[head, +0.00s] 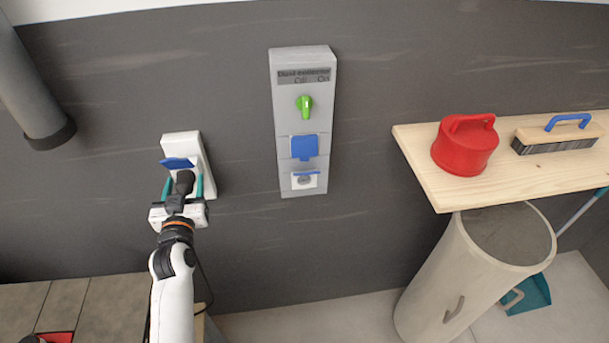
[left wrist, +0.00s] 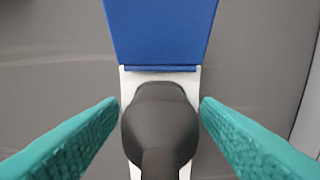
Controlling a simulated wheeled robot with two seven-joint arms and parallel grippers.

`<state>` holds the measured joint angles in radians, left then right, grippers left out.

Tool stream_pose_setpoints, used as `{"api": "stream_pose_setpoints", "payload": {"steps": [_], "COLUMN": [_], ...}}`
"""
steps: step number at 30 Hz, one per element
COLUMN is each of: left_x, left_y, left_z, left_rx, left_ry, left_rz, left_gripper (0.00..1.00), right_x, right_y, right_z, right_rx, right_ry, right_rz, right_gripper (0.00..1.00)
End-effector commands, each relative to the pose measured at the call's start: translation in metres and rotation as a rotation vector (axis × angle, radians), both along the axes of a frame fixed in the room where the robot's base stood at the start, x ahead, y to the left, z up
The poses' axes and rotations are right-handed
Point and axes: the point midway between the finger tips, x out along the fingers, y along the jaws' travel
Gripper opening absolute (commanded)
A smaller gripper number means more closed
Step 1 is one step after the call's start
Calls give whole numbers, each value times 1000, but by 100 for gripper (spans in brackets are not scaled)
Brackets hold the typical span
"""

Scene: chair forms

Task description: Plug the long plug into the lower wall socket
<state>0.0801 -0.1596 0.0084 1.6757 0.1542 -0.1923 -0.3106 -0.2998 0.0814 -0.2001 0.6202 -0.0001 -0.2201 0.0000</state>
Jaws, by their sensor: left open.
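A black plug (head: 184,182) sits at a white wall socket (head: 208,183) on the left of the dark wall, under its raised blue flap (head: 178,163). My left gripper (head: 183,187) is open, with its teal fingers on either side of the plug. In the left wrist view the plug (left wrist: 160,125) is between the fingers, with narrow gaps, below the blue flap (left wrist: 160,32). How deep the plug sits is hidden. My right gripper is out of view.
A green knob (head: 304,104) sticks out of the panel. A wooden shelf (head: 418,156) at right bears a red lidded container (head: 466,148) and a brush (head: 556,141). A grey bin (head: 440,285) stands below. A pipe (head: 25,80) runs down the upper left. The wall between sockets and shelf is clear.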

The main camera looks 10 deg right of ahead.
Motion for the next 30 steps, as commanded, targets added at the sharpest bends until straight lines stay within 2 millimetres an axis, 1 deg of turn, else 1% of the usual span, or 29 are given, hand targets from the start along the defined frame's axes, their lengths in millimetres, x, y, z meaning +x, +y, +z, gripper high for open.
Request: {"api": "stream_pose_setpoints", "payload": {"steps": [8, 11, 18, 19, 23, 30], "left_x": [0, 0, 0, 0, -1, -11], "left_y": [0, 0, 0, 0, 0, 1], "left_z": [0, 0, 0, 0, 1, 1], "left_rx": [0, 0, 0, 0, 1, 1], "left_ry": [0, 0, 0, 0, -1, 1], "left_rz": [0, 0, 0, 0, 0, 1], "left_gripper": [58, 43, 4, 0, 0, 0], "right_x": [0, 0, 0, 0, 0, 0], "right_y": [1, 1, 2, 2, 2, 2], "right_z": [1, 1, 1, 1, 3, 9], "right_rx": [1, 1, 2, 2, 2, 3], "right_ry": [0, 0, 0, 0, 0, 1], "right_rz": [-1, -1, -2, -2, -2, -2], "right_gripper": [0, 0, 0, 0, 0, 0]}}
